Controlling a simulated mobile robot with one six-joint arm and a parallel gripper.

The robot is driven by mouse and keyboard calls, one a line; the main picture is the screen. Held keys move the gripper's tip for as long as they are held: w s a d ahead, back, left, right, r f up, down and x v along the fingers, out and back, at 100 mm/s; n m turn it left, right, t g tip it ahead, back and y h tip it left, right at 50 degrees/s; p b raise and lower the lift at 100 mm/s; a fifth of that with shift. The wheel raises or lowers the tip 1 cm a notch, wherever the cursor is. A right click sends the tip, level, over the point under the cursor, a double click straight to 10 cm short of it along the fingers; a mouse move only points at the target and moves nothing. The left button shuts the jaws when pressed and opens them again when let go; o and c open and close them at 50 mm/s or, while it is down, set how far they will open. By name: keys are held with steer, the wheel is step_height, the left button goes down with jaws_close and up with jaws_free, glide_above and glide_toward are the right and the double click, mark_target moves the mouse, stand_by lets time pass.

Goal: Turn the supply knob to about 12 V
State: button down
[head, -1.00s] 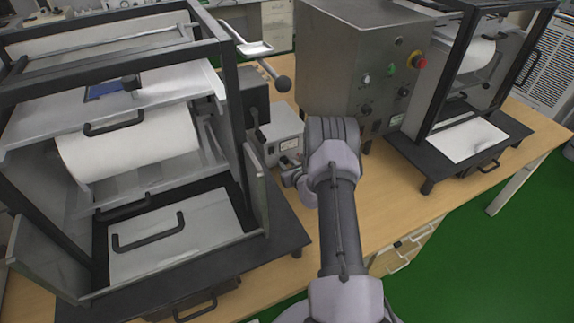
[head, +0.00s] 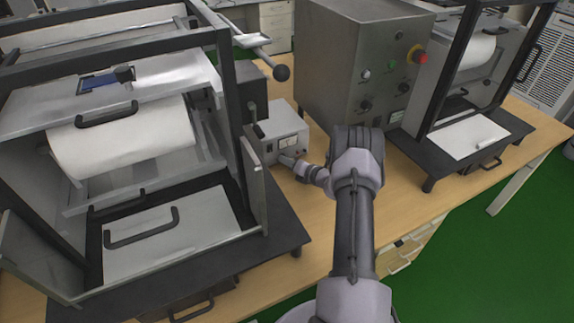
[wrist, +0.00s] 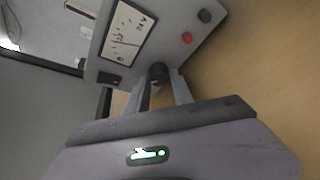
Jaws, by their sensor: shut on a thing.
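The supply is a small grey box (head: 285,132) on the bench between the left rig and the tall steel cabinet. In the wrist view its front panel (wrist: 165,38) shows a white meter (wrist: 124,34) with a dial scale; I cannot read the needle clearly. The dark supply knob (wrist: 158,71) sits below the meter, between the fingers of my gripper (wrist: 158,88). My gripper is shut on the knob. In the head view my gripper (head: 289,160) is at the front of the supply, and the knob is hidden there.
Red (wrist: 187,38) and black (wrist: 204,16) terminals are beside the knob, with a black switch (wrist: 109,78) on the other side. The left rig's frame (head: 232,130) stands close to the supply. The steel cabinet (head: 345,70) is at right.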

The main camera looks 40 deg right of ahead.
steer(key=shift+d+f+m+t+y+b, duration=0.15)
steer(key=shift+m+t+y+b, duration=0.55)
steer(key=shift+m, duration=0.5)
steer(key=c, duration=1.1)
jaws_free()
steer(key=p+v, duration=0.1)
steer(key=v, duration=0.4)
steer(key=p+v, duration=0.2)
steer(key=v, duration=0.4)
steer(key=p+v, duration=0.1)
steer(key=v, duration=0.4)
steer(key=shift+s+r+p, duration=0.25)
steer(key=shift+r+p, duration=0.15)
steer(key=shift+r, duration=0.1)
steer(key=shift+s, duration=0.45)
